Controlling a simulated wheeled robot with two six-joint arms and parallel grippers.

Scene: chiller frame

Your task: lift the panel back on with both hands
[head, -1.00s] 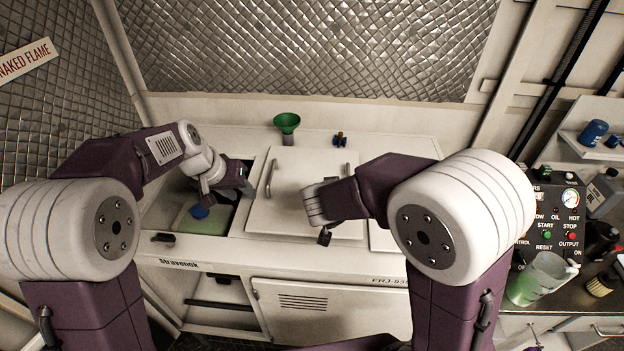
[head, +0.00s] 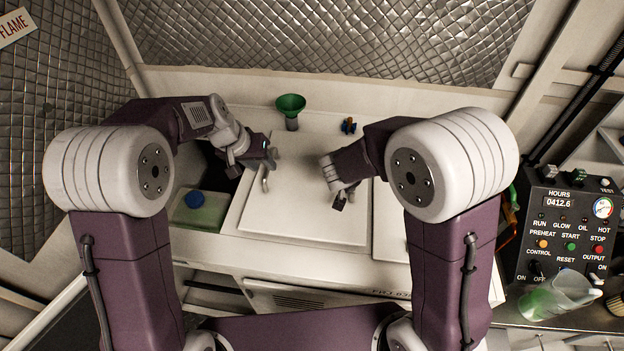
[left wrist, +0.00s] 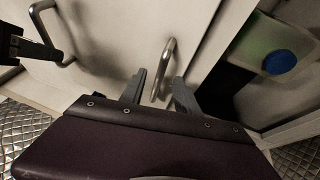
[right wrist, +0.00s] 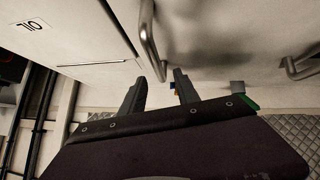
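The white panel (head: 300,215) lies flat on the chiller frame's top, beside a dark opening, with a metal handle at each side. My left gripper (head: 267,160) is at the left handle (head: 265,180). In the left wrist view its fingers (left wrist: 160,92) are apart, with that handle (left wrist: 169,60) between or just beyond their tips. My right gripper (head: 341,196) is over the panel's right part. In the right wrist view its fingers (right wrist: 160,82) are apart, with a handle (right wrist: 150,38) just beyond them, nearer one finger. The right handle is mostly hidden in the head view.
The opening left of the panel holds a pale green tank with a blue cap (head: 194,199). A green funnel (head: 290,104) stands behind the panel. A control box (head: 565,235) and a clear jug (head: 560,295) stand at the right.

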